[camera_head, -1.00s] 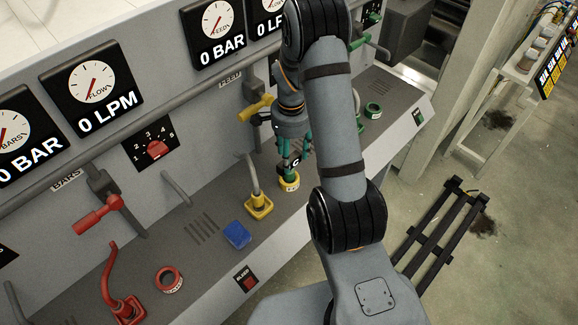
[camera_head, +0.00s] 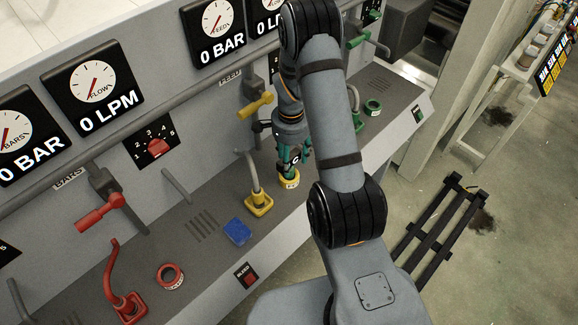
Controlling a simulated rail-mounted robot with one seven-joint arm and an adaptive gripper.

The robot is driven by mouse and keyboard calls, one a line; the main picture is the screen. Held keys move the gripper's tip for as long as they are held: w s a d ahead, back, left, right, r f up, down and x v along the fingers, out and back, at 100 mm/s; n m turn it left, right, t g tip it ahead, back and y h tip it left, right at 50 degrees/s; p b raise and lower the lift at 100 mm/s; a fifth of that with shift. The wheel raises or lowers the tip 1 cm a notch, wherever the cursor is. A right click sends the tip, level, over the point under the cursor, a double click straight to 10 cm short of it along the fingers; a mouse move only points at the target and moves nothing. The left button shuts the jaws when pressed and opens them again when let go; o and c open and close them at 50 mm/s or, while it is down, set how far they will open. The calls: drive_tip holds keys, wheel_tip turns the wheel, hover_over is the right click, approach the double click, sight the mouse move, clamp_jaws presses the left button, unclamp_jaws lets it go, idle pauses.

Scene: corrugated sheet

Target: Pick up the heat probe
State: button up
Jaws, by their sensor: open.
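I cannot pick out the heat probe for certain. My gripper (camera_head: 291,169) points down over the console shelf, with its green fingers apart just above a yellow ring (camera_head: 288,182) with a pale label. A small dark piece with a white "C" shows between or behind the fingers. I cannot tell whether it is a separate thing, or whether the fingers touch the ring. The fingertips and the ring's top are partly hidden by the gripper itself.
A blue block (camera_head: 238,231), a red ring (camera_head: 170,276) and a green ring (camera_head: 373,107) lie on the grey shelf. A yellow-based pipe (camera_head: 258,203) stands close left of my gripper. A yellow valve handle (camera_head: 255,105) juts out above. A red pipe (camera_head: 118,285) stands farther left.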

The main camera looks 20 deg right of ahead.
drive_tip(key=shift+f, duration=0.15)
drive_tip(key=shift+c, duration=0.3)
clamp_jaws()
idle(0.8)
